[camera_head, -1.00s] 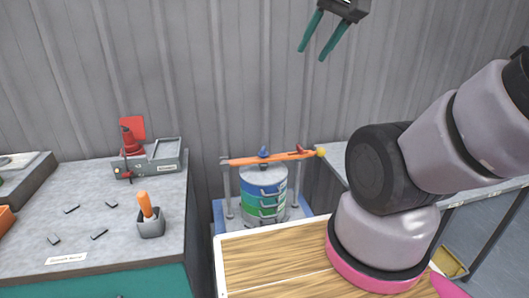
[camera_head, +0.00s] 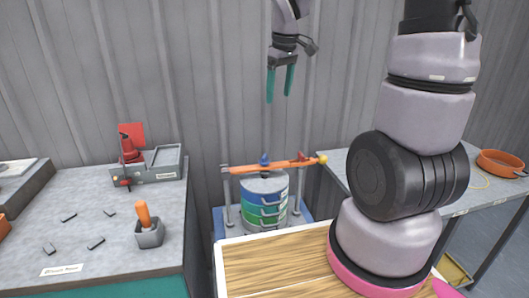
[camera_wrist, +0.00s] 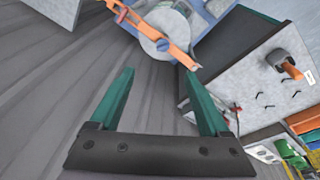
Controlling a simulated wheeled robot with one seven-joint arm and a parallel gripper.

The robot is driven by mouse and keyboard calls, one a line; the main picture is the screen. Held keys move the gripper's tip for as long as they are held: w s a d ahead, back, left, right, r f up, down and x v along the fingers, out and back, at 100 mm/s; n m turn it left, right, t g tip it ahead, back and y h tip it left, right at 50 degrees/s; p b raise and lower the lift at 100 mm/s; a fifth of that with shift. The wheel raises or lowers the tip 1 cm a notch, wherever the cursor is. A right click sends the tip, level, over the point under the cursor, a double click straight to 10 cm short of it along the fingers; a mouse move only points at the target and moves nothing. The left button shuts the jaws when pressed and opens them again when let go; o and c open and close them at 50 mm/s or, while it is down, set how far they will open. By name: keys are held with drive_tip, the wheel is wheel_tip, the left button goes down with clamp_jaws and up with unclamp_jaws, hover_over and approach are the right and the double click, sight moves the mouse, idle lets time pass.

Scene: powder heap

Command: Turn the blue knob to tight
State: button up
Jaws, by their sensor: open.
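The blue knob (camera_head: 264,159) sits on top of an orange clamp bar (camera_head: 245,168), above a stack of round sieves (camera_head: 264,200) with blue and green bands. The stack stands on a blue base between upright posts. My gripper (camera_head: 280,100) is open and empty, pointing down, well above the bar and knob. In the wrist view, my gripper's green fingers (camera_wrist: 163,75) are spread apart, and the orange bar (camera_wrist: 172,45) and the grey stack lid (camera_wrist: 155,35) lie beyond them. The knob is hard to make out there.
A grey bench (camera_head: 100,215) at left holds a red-and-grey device (camera_head: 150,165), a cup with an orange-handled tool (camera_head: 146,225) and several small dark pieces. A wooden-topped surface (camera_head: 290,260) is in front. An orange pan (camera_head: 500,163) sits on the right table.

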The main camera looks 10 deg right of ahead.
sight(265, 155)
drive_tip(key=w+a+f+n, duration=0.1)
drive_tip(key=w+f, duration=0.1)
drive_tip(key=f, duration=0.5)
drive_tip(key=w+f+n+g, duration=0.1)
drive_tip(key=w+f+n, duration=0.1)
drive_tip(key=f, duration=0.6)
drive_tip(key=w+a+f+n+g, duration=0.1)
drive_tip(key=w+f+n, duration=0.1)
drive_tip(key=f, duration=0.6)
drive_tip(key=shift+w+a+f, duration=0.15)
drive_tip(key=shift+w+a, duration=0.05)
drive_tip(key=shift+a, duration=0.15)
